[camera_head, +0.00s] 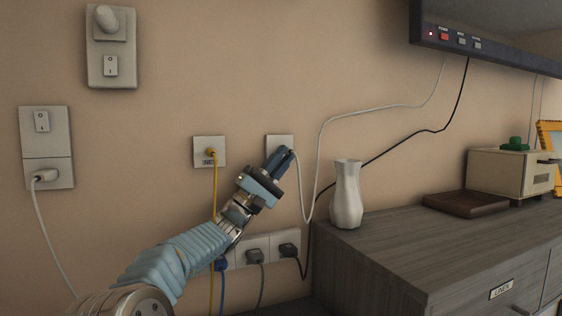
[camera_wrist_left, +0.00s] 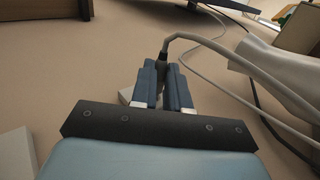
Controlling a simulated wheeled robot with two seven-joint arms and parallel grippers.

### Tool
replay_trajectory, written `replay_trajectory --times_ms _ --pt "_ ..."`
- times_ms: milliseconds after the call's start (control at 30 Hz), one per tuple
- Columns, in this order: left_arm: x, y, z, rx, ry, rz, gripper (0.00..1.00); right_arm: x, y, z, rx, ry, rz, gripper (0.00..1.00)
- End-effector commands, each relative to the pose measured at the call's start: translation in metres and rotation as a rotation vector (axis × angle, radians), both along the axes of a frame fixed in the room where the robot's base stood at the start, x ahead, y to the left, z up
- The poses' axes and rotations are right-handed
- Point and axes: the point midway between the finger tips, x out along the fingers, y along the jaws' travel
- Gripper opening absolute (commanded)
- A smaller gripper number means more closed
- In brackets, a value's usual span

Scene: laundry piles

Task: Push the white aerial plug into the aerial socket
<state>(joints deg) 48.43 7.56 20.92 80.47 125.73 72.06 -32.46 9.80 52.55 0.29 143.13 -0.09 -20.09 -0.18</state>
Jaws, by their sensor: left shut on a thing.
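My left gripper (camera_head: 284,156) is in front of a white wall plate (camera_head: 279,140) in the head view. Its fingers cover the lower part of the plate, and the aerial socket's opening is hidden. In the left wrist view the blue fingers (camera_wrist_left: 164,85) are closed around the plug, whose body is mostly hidden between them. A dark cable end (camera_wrist_left: 164,52) sticks out above the fingers and bends into a pale cable (camera_wrist_left: 205,42). I cannot tell whether the plug touches the socket. My right gripper is not in view.
A white vase (camera_head: 346,196) stands on the grey dresser (camera_head: 390,245), right of the gripper. The pale cable (camera_head: 350,113) rises to the television (camera_head: 490,48). A yellow cable (camera_head: 214,185) hangs from the plate at left. Plugged sockets (camera_head: 256,242) are below.

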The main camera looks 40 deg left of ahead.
Motion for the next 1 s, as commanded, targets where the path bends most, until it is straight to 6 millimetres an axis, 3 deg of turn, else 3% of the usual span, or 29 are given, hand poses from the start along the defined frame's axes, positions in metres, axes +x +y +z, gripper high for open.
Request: replay_trajectory --times_ms 1000 --pt "0.006 0.012 0.001 0.0 -0.001 -0.001 0.0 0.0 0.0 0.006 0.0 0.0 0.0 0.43"
